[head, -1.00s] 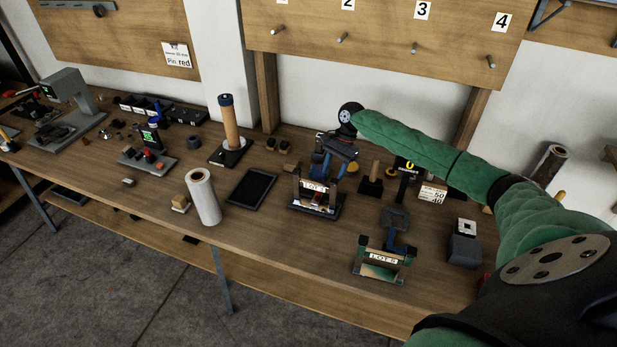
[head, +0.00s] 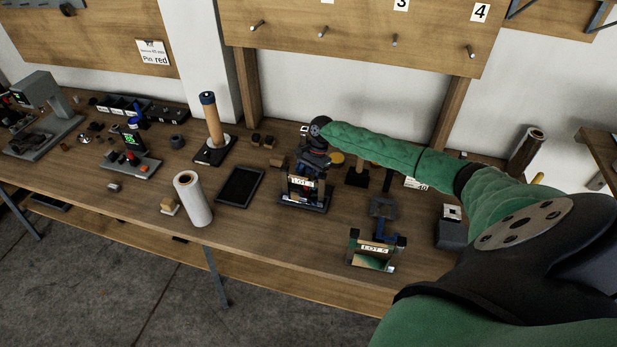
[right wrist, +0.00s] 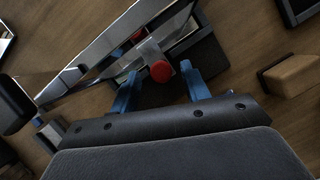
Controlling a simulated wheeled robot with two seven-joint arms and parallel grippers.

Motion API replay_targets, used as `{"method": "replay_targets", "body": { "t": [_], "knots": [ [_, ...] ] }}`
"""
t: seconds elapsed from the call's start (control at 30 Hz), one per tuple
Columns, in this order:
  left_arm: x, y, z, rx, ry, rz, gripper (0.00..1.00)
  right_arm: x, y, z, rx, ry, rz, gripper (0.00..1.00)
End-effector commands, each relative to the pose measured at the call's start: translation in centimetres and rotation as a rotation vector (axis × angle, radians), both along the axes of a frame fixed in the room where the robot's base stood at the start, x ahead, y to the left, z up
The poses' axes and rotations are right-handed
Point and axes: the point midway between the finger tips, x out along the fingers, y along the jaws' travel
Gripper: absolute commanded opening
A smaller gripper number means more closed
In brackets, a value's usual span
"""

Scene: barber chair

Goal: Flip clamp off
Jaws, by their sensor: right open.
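The clamp fixture with a LOT label (head: 303,184) stands on the bench in the middle of the head view. In the right wrist view the clamp shows as a shiny metal bar (right wrist: 110,58) with a red knob (right wrist: 160,71) on a dark base. My right gripper (right wrist: 159,76) is open, its two blue fingers on either side of the red knob. Contact with the knob cannot be told. In the head view my right gripper (head: 314,160) is just above and behind the labelled fixture, its fingers hardly visible. My left gripper is out of view.
A second LOT stand (head: 372,250) is at the bench's front. A wooden block (right wrist: 292,75) is right of the clamp in the wrist view. Bare bench lies in front of the tablet.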

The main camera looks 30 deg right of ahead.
Motion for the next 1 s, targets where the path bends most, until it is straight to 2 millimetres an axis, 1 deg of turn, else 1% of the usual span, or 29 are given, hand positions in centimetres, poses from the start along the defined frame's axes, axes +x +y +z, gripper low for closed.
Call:
{"method": "replay_targets", "body": {
  "t": [0.23,0.27,0.3,0.47,0.5,0.7,0.77,0.9,1.0],
  "knots": [
    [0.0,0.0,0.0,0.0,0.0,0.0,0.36,0.0,0.0,-0.1,0.0,0.0,0.0,0.47],
    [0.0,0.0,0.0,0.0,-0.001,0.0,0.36,0.0,0.0,-0.1,0.0,0.0,0.0,0.43],
    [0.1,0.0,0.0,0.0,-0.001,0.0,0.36,0.0,0.0,-0.1,0.0,0.0,0.0,0.35],
    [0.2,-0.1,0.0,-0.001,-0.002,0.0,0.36,0.0,0.0,-0.1,0.0,0.0,0.0,0.03],
    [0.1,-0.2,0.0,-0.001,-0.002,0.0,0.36,0.0,0.0,-0.1,0.0,0.0,0.0,0.0],
    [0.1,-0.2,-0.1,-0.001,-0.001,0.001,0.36,0.3,-0.3,-0.1,0.0,-0.001,-0.001,0.0],
    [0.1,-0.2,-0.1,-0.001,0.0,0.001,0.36,0.7,-0.7,-0.1,-0.001,0.0,-0.002,0.0],
    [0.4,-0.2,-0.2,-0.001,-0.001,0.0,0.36,2.0,-2.2,-0.1,-0.001,-0.001,-0.004,0.0],
    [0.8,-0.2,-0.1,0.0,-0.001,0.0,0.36,2.6,-2.8,0.0,0.0,-0.001,-0.001,0.0]
  ]
}}
